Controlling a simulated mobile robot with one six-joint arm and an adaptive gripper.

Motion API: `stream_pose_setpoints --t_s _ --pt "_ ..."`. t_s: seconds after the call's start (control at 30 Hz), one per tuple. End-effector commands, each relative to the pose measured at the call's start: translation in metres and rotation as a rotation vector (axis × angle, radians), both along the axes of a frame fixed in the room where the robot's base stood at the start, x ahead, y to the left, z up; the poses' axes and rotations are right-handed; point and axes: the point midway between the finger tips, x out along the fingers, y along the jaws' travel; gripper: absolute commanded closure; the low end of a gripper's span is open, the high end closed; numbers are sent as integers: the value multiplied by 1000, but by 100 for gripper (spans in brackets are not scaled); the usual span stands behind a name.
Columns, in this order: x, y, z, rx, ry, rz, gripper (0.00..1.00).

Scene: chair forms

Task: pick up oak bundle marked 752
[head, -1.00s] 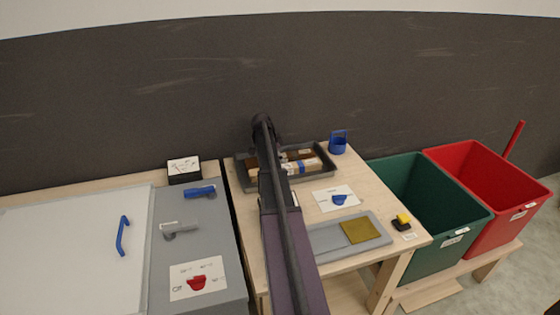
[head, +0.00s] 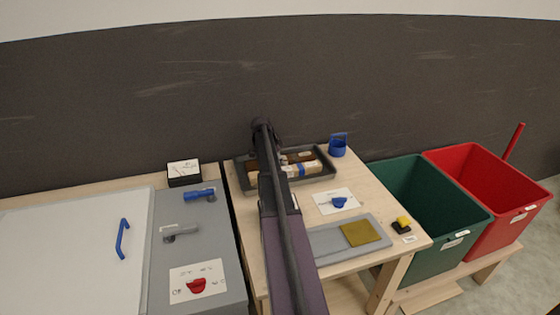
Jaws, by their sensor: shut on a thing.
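A dark grey tray (head: 240,172) stands at the back of the light wooden table and holds wood bundles. The number 752 cannot be read on either. My gripper (head: 270,146) is over the tray, mostly covered by my own arm. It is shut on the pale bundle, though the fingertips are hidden. I cannot tell whether the bundle is clear of the tray floor.
A blue cup-like holder (head: 338,147) stands right of the tray. A marked card (head: 336,201) and a grey tray with a mustard pad (head: 361,233) lie in front. Green (head: 425,212) and red (head: 490,190) bins stand right; a grey-topped unit (head: 207,245) is left.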

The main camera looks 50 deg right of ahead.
Motion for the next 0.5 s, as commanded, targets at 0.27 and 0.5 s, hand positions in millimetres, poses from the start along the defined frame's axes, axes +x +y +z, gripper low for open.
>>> stream_pose_setpoints --t_s 0.27,0.5 --pt "0 0 15 -1 0 0 96" --pt "0 0 37 -1 1 1 96"
